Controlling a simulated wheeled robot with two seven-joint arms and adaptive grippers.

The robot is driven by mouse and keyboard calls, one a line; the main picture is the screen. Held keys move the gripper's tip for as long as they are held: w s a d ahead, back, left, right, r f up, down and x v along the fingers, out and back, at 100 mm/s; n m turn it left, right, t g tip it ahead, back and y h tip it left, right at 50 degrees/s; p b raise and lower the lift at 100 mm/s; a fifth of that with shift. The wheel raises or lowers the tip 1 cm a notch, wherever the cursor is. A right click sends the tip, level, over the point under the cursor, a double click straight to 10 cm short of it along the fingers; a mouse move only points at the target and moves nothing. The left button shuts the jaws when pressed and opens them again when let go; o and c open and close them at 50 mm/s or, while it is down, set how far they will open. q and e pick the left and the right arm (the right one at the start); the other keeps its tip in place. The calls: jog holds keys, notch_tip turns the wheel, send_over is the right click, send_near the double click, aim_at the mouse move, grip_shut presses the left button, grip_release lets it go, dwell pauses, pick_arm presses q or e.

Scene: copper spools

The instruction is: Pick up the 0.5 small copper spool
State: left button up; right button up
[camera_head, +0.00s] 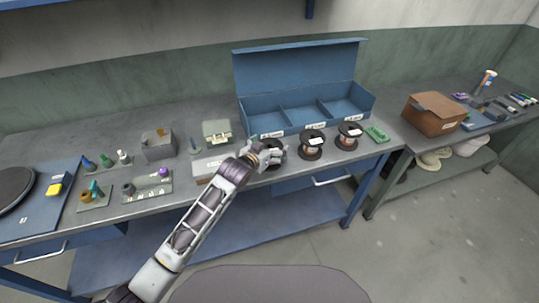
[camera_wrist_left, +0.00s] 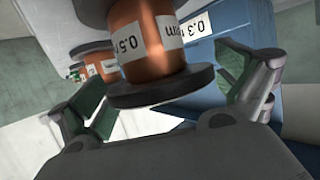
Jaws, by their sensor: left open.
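The 0.5 small copper spool shows large in the left wrist view (camera_wrist_left: 150,45), with copper windings, dark flanges and a white label reading 0.5, upside down. In the head view a dark-flanged spool (camera_head: 277,146) is partly hidden behind my left gripper (camera_head: 266,155), which is at the front of the bench. In the left wrist view the gripper's fingers (camera_wrist_left: 168,92) are open and spread on either side of the spool, with visible gaps. I cannot tell how deep the spool is between them. My right gripper is not in view.
Two more copper spools (camera_head: 312,144) (camera_head: 349,135) stand to the right. A blue open box (camera_head: 310,129) with labelled compartments is behind them. A green item (camera_head: 377,134) lies right of the spools. A white-grey block (camera_head: 207,166) and small fixtures (camera_head: 147,188) lie left.

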pick_arm(q)
jog(key=c, duration=1.3)
jog(key=shift+r, duration=0.15)
jog(key=shift+c, duration=0.3)
jog(key=shift+r, duration=5)
